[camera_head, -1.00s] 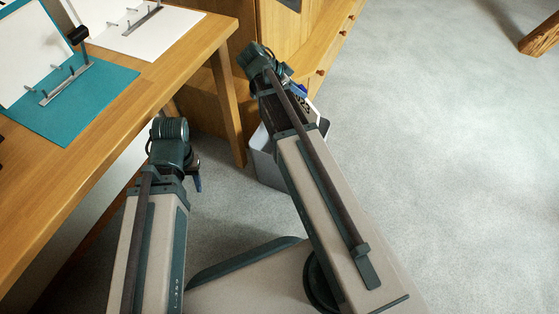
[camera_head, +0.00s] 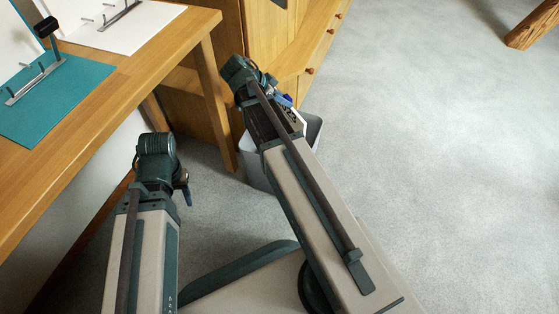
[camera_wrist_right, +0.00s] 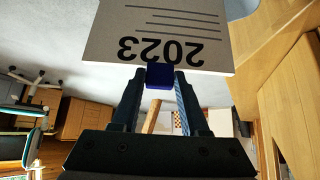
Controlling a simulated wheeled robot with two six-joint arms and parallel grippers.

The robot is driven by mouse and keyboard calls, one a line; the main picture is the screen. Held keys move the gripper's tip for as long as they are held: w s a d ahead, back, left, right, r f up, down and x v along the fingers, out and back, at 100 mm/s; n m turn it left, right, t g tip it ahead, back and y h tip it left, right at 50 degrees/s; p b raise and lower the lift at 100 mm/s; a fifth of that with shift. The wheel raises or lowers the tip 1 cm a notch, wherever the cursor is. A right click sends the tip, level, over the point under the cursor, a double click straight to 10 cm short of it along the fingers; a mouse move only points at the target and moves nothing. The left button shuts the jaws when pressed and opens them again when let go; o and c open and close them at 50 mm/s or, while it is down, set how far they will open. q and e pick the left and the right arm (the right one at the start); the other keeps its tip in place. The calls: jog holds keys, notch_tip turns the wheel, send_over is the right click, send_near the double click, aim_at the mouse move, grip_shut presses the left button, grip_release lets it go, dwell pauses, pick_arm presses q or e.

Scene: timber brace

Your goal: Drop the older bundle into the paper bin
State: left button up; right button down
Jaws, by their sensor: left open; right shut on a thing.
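My right gripper (camera_wrist_right: 160,76) is shut on the blue clip of a pale paper bundle (camera_wrist_right: 160,20). The bundle is printed with 2023, upside down in the right wrist view. In the head view only a small white part of this bundle (camera_head: 298,121) shows beside my right arm. The grey paper bin (camera_head: 259,172) stands on the floor by the table leg. My right gripper and the bundle are over or near its opening; my arm hides much of it. My left gripper (camera_head: 187,196) is open and empty, low beside the table.
The wooden table (camera_head: 150,75) at the left bears a teal open binder (camera_head: 45,105) and a white open binder (camera_head: 125,35). A wooden cabinet (camera_head: 285,50) stands behind the bin. The floor (camera_head: 430,170) at the right is clear, apart from a wooden leg (camera_head: 530,30).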

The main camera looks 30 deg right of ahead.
pick_arm(q)
jog(key=shift+f+b, duration=0.4)
jog(key=shift+f, duration=0.45)
pick_arm(e)
jog(key=shift+f, duration=0.85)
jog(key=shift+c, duration=1.7)
grip_release()
pick_arm(q)
notch_tip(320, 180, up, 9)
jog(key=p, duration=0.9)
pick_arm(e)
jog(key=v, duration=1.2)
pick_arm(q)
jog(key=shift+r, duration=0.1)
